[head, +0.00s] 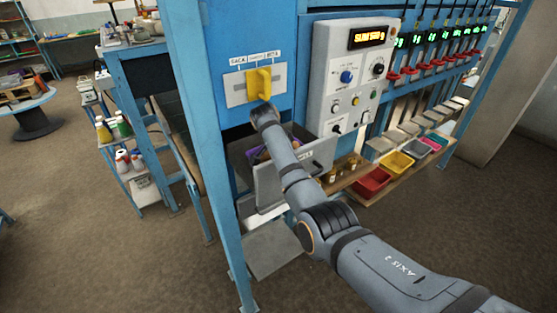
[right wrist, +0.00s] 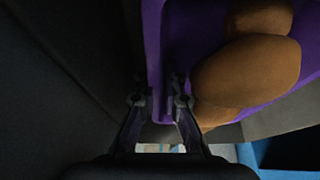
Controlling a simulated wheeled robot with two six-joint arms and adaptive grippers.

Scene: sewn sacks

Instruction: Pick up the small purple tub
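The small purple tub (right wrist: 155,40) fills the upper right of the right wrist view, with rounded brown items (right wrist: 245,75) in it. In the head view only a bit of the purple tub (head: 259,154) shows inside a grey metal tray, mostly behind my right arm. My right gripper (right wrist: 161,95) has its two fingers close together, one on each side of the tub's near-left wall, and it looks shut on that wall. In the head view the right gripper is hidden by the wrist and tray. My left gripper is in neither view.
The grey tray (head: 318,160) juts from a blue frame below a yellow handle (head: 259,83). A grey control panel (head: 350,80) stands at its right. Red (head: 371,183) and yellow (head: 396,163) bins sit on a wooden shelf. A blue post (head: 205,150) stands left.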

